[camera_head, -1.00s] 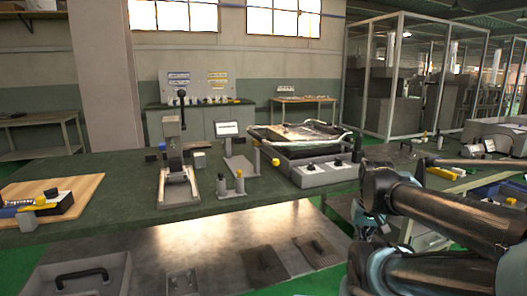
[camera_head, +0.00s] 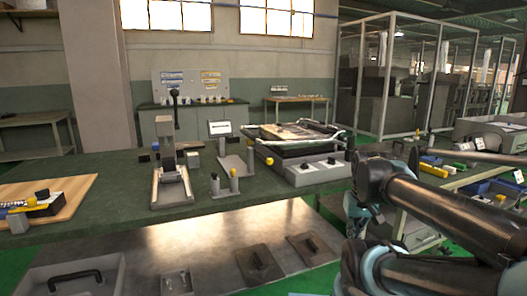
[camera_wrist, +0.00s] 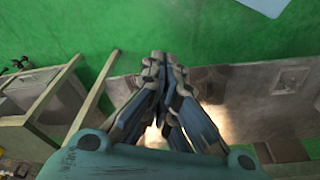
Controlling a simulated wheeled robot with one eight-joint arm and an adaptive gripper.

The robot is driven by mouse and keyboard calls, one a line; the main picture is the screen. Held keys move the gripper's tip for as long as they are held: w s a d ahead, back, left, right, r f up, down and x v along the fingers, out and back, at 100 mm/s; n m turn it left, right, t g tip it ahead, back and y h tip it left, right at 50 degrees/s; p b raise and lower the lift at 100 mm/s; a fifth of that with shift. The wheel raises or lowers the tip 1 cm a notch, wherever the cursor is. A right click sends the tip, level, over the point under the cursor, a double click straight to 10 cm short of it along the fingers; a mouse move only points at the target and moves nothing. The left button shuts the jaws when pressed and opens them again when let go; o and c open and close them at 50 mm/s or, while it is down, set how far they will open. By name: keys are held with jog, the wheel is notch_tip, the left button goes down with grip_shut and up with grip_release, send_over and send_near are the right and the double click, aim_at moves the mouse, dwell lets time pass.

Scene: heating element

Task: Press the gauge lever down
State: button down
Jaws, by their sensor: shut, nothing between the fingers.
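A grey press-like gauge stand (camera_head: 170,180) is on the green workbench, left of the middle in the head view. Its black lever (camera_head: 175,108) stands upright with a round knob on top. The wrist view does not show the lever. My gripper (camera_wrist: 163,58) is shut and empty in the wrist view, pointing down over the floor and a lower shelf. In the head view my arm is at the right, well apart from the lever, and the fingertips cannot be made out clearly.
A heater-like unit (camera_head: 300,153) with two knobs stands right of the gauge stand. Small posts (camera_head: 234,180) and a small sign (camera_head: 219,128) stand between them. A wooden board (camera_head: 75,193) lies at the left. The bench (camera_head: 120,195) is bare between board and stand.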

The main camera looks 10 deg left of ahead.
jog(key=w+a+r+n, duration=0.5)
jog(key=w+r+n, duration=0.15)
jog(key=r, duration=0.45)
notch_tip(320, 180, up, 21)
jog(key=n+g+y, duration=0.2)
jog(key=n+g, duration=0.1)
jog(key=n, duration=1.3)
send_over(267, 159)
jog(key=w+d, duration=0.1)
jog(key=d, duration=0.2)
jog(key=x, duration=1.4)
jog(key=shift+w, duration=0.1)
jog(key=shift+d+f, duration=0.1)
jog(key=shift+d, duration=0.1)
